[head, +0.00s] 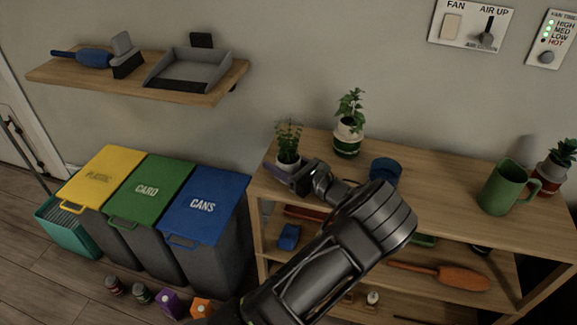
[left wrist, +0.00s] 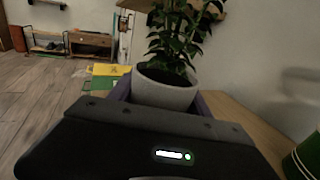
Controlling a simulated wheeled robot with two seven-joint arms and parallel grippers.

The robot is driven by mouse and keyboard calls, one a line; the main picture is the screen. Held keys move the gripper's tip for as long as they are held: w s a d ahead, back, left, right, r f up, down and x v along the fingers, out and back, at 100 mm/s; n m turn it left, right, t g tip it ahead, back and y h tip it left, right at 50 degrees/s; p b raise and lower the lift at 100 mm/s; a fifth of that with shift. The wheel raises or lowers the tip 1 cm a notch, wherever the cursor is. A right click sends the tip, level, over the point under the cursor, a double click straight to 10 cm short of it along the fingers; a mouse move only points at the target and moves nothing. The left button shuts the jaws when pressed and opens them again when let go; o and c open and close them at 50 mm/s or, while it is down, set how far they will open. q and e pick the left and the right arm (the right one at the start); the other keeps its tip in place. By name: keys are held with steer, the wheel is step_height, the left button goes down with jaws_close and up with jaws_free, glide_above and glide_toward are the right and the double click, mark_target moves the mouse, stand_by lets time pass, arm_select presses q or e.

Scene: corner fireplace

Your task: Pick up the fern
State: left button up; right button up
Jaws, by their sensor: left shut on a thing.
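A small leafy green plant in a pale grey-white pot, which I take to be the fern (head: 288,157), is at the left end of the wooden shelf unit's top. My left gripper (head: 291,178) is shut on its pot. In the left wrist view the pot (left wrist: 165,91) is upright between the purple-grey fingers, with leaves rising above it. I cannot tell whether the pot's base touches the shelf top. My right gripper is not in view.
On the shelf top (head: 440,180) stand a second potted plant (head: 348,136), a blue round container (head: 385,171), a green mug (head: 507,187) and a third plant (head: 557,172). Yellow, green and blue-lidded bins (head: 205,208) stand left. A wall shelf (head: 215,92) holds a dustpan and brushes.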

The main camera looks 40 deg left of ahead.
mark_target(280, 132)
arm_select(q)
steer(key=shift+c, duration=0.9)
step_height(280, 132, up, 10)
steer(key=shift+r, duration=0.1)
